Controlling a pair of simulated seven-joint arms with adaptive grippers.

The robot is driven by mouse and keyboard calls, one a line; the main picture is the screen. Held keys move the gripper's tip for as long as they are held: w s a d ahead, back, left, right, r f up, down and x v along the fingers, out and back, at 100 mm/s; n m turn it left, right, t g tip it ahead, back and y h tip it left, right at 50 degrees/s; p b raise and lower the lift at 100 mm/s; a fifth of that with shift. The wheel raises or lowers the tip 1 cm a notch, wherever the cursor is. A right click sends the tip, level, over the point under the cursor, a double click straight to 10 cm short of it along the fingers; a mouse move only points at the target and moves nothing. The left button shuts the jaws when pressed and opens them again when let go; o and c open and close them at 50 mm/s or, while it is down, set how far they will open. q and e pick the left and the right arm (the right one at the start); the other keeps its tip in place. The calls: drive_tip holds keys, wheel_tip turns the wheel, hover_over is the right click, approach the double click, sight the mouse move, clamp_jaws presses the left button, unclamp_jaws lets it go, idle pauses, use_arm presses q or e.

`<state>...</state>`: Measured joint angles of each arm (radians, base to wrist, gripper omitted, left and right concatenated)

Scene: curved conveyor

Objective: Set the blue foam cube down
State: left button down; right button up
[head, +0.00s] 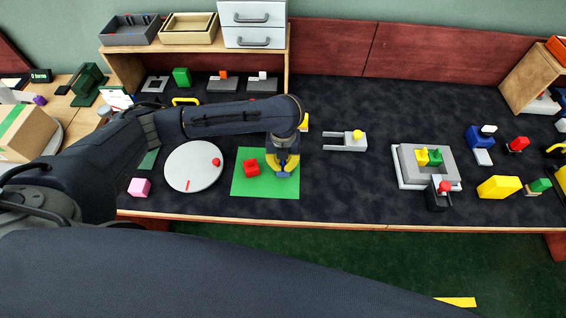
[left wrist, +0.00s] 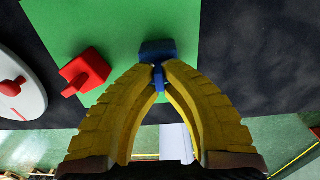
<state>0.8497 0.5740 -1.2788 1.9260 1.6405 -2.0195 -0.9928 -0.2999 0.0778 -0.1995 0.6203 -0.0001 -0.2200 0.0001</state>
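My left gripper (head: 283,168) points down over the right part of the green mat (head: 243,183). In the left wrist view its yellow fingers (left wrist: 159,68) close around the slim blue stem of the blue foam cube (left wrist: 157,47). The cube also shows below the fingers in the head view (head: 283,175). It is over the mat, near its right edge; I cannot tell whether it touches. A red block with a knob (head: 251,167) sits on the mat to its left, apart from it. The right gripper is not in view.
A round white plate (head: 190,178) with a red knob lies left of the mat. A grey forked piece (head: 342,143) lies to the upper right. A grey fixture (head: 408,165) stands farther right.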

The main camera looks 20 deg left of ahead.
sight(283, 163)
use_arm(q)
drive_tip(key=shift+f, duration=0.1)
drive_tip(key=c, duration=1.6)
unclamp_jaws()
drive_tip(key=shift+o, duration=0.2)
wheel_tip(283, 163, up, 12)
